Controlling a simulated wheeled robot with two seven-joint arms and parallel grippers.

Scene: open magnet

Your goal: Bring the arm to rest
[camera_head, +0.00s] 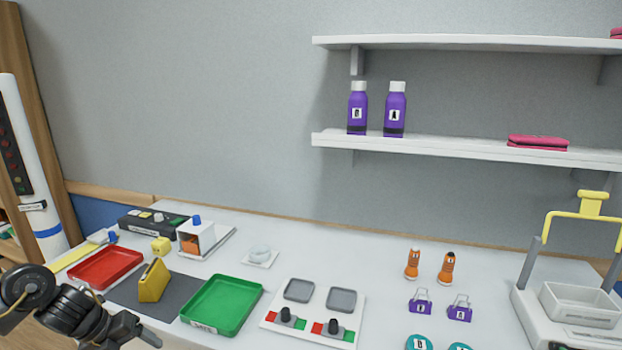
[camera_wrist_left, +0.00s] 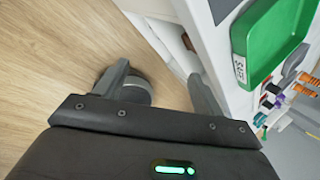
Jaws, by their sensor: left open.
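My left gripper (camera_head: 137,328) is at the lower left of the head view, beside the front edge of the table. In the left wrist view my left gripper (camera_wrist_left: 160,92) has its two fingers spread apart with nothing between them. It is over the wooden floor (camera_wrist_left: 50,60), next to the table's edge. My right gripper shows in neither view.
The white table (camera_head: 270,225) holds a red tray (camera_head: 105,268), a green tray (camera_head: 222,305), a yellow block (camera_head: 153,280) and a white panel with dark knobs (camera_head: 313,315). Purple bottles (camera_head: 395,108) stand on a wall shelf (camera_head: 450,147).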

